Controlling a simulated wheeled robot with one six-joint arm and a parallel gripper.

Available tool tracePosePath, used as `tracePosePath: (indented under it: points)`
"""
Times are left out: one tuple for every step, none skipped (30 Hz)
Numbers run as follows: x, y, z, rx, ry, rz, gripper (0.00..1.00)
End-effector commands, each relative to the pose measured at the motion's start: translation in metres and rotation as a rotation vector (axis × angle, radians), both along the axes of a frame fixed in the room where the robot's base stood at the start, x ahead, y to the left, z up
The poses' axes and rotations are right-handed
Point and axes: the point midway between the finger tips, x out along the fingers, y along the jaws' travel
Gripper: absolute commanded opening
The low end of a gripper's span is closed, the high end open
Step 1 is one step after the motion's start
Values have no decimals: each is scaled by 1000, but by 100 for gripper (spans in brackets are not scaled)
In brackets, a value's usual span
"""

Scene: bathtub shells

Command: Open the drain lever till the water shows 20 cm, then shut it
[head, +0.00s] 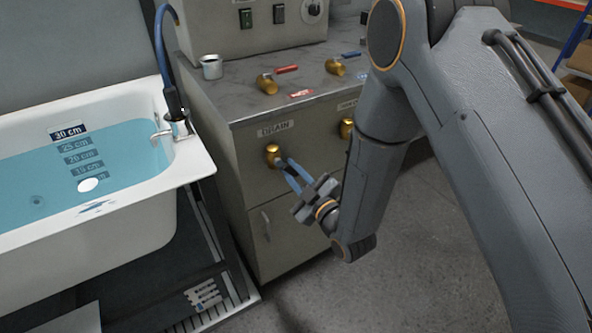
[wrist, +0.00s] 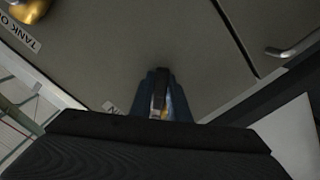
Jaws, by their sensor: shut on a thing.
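The drain lever has a brass hub (head: 273,153) under the DRAIN label (head: 275,129) on the grey cabinet front. My gripper (head: 284,166) has its blue fingers shut on the lever's dark handle, which shows between them in the wrist view (wrist: 160,90). The fingers hide part of the handle, so its exact angle is hard to tell. The white bathtub (head: 190,165) holds blue water (head: 25,160). On its depth scale, the 30 cm plate (head: 68,131) is above the water and the 25 cm plate (head: 75,144) looks under it.
A second brass lever hub (head: 346,128) is on the cabinet front to the right. The cabinet top (head: 225,97) holds a metal cup (head: 211,67) and brass fittings (head: 267,84). A blue hose (head: 161,50) rises at the tub's corner. The floor (head: 400,230) right of the cabinet is clear.

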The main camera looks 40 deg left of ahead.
Motion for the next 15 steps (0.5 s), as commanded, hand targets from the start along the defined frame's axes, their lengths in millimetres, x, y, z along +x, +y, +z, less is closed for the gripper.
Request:
tracePosePath:
  points:
    - [-5, -1, -3, -6, 3, 8, 0]
    - [-5, -1, -3, -6, 3, 8, 0]
    - [-5, -1, -3, -7, 3, 9, 17]
    - [-5, -1, -3, -7, 3, 9, 22]
    - [-5, -1, -3, -6, 3, 8, 27]
    - [-4, -1, -2, -6, 3, 8, 34]
    - [-3, -1, -2, -5, 1, 6, 34]
    - [-3, -1, -2, -5, 1, 5, 34]
    - [-2, -2, -2, -5, 1, 4, 34]
    - [-1, -2, -2, -4, 1, 3, 34]
    - [-1, -2, -1, -4, 1, 2, 34]
    - [0, -2, -1, -4, 0, 1, 34]
    - [0, -2, -1, -3, 0, 0, 34]
    - [0, -2, -1, -3, 0, 0, 34]
    - [0, -3, -1, -2, 0, -1, 34]
